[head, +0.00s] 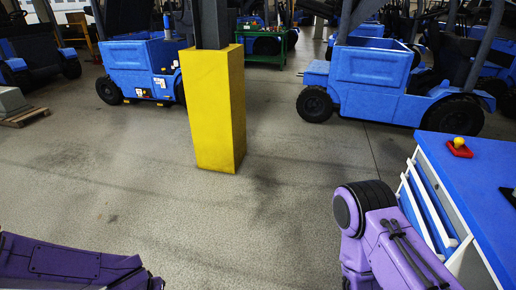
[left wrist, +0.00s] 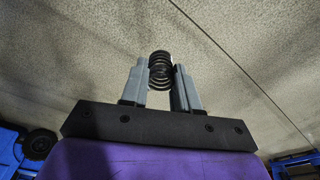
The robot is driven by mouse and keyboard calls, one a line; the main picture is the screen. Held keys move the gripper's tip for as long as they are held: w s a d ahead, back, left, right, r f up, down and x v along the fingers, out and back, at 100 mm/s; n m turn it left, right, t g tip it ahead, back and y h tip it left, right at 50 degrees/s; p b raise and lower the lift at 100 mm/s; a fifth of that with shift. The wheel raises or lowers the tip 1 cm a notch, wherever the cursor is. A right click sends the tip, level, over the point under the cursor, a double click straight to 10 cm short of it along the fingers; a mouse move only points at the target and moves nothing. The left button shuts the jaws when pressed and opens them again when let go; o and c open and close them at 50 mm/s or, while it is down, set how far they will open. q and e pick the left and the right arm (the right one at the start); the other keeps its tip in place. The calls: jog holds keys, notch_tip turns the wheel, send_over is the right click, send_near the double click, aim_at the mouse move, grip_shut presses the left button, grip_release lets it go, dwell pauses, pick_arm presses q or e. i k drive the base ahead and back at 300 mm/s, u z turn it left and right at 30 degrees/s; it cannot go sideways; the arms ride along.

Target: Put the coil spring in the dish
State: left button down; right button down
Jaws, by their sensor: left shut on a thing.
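In the left wrist view, my left gripper (left wrist: 160,82) is shut on a dark coil spring (left wrist: 160,60). The spring sits between the two grey fingers, and its upper coils stick out past the fingertips. Bare floor is behind it. In the head view only purple parts of my arms show at the lower left and lower right, and neither gripper is in sight there. I cannot make out a dish for certain. A small red square piece with a yellow round thing (head: 460,142) on it lies on the blue-topped cabinet (head: 480,170) at the right.
The cabinet has drawers with pale handles, and a dark object (head: 510,196) is cut off at its right edge. A yellow post (head: 213,110) stands mid-floor. Blue forklifts (head: 375,78) stand at the back. A pallet (head: 22,117) lies far left. The grey floor between is clear.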

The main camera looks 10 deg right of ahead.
aim_at(462, 155)
jog(key=z, duration=0.85)
jog(key=i, duration=2.15)
jog(key=z, duration=2.4)
